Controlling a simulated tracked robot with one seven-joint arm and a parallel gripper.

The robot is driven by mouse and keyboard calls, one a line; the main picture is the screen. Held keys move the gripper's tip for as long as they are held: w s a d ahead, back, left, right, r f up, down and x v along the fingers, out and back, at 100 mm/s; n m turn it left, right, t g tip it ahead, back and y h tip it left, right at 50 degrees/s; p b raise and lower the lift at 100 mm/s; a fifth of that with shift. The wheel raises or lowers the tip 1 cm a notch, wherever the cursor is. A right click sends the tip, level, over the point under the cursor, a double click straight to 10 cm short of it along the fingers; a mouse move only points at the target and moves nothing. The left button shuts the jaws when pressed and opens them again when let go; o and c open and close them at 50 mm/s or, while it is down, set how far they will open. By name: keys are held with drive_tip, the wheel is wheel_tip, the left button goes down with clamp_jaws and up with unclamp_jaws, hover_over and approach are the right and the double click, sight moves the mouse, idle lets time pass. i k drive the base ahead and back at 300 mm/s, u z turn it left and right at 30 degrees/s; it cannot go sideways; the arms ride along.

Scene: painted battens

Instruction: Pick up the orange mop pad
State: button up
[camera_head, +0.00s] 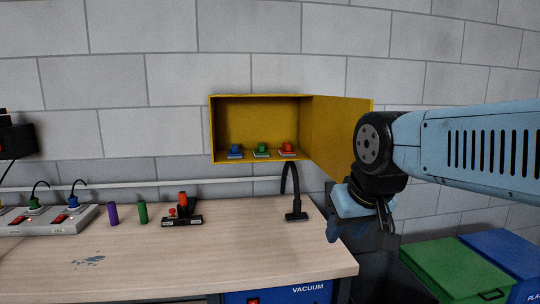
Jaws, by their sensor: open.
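No piece is clearly an orange mop pad. Inside the open yellow cabinet (258,98), a small orange-red piece (287,149) sits at the right end of a row, beside a green piece (262,150) and a blue piece (235,152). On the workbench (200,252), an orange-red upright piece (183,199) stands on a black base. I cannot tell which of the two is the pad. My gripper (387,222) hangs right of the bench, pointing down, apart from both pieces. Its dark fingers are small and partly hard to make out. It is open and holds nothing visible.
A black hose (295,198) stands at the bench's right part. Purple (112,214) and green (143,212) cylinders and a power strip (50,222) stand at left. Green (455,270) and blue (505,258) bins stand right. The bench front is clear.

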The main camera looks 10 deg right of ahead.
sight(287, 150)
drive_tip(key=z, duration=0.2)
drive_tip(key=i, duration=0.85)
drive_tip(key=u, duration=0.1)
